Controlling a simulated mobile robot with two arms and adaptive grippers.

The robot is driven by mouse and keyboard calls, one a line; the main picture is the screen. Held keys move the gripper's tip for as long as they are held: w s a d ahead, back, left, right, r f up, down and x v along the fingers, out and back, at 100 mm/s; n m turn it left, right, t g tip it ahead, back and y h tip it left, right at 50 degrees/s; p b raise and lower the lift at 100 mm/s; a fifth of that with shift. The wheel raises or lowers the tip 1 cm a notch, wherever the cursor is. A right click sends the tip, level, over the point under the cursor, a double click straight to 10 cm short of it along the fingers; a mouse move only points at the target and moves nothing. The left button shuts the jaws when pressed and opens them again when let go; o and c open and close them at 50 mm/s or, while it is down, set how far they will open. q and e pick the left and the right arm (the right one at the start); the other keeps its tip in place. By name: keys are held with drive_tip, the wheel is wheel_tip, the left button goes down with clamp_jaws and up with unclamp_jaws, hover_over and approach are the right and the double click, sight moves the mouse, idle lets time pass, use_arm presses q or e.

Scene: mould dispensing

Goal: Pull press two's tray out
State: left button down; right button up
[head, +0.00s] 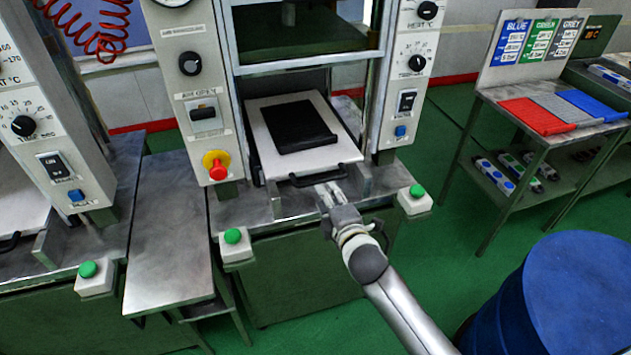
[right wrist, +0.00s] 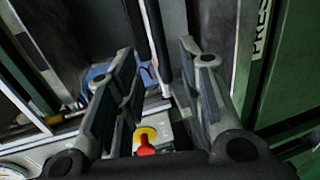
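The press in the middle of the head view (head: 195,90) has its tray (head: 262,140) lying on the lower bed, a white plate with a black slab (head: 300,125) on it. A black bar handle (head: 318,177) runs along the tray's front edge. My right gripper (head: 326,188) is at this handle, coming from the front right. In the right wrist view its two fingers (right wrist: 158,50) stand apart, with a dark bar and a pale edge showing between them. I cannot tell whether they touch the handle. My left gripper is not in view.
Green-button boxes (head: 233,243) (head: 415,200) flank the press's front. Another press (head: 50,110) stands at left, with a bare metal table (head: 172,235) between. A blue drum (head: 580,290) is at front right. A rack (head: 500,95) holds coloured plates. Green floor lies between.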

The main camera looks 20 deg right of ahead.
sight(319, 183)
drive_tip(key=x, duration=0.8)
drive_tip(key=shift+w, duration=0.25)
drive_tip(key=shift+f, duration=0.1)
clamp_jaws()
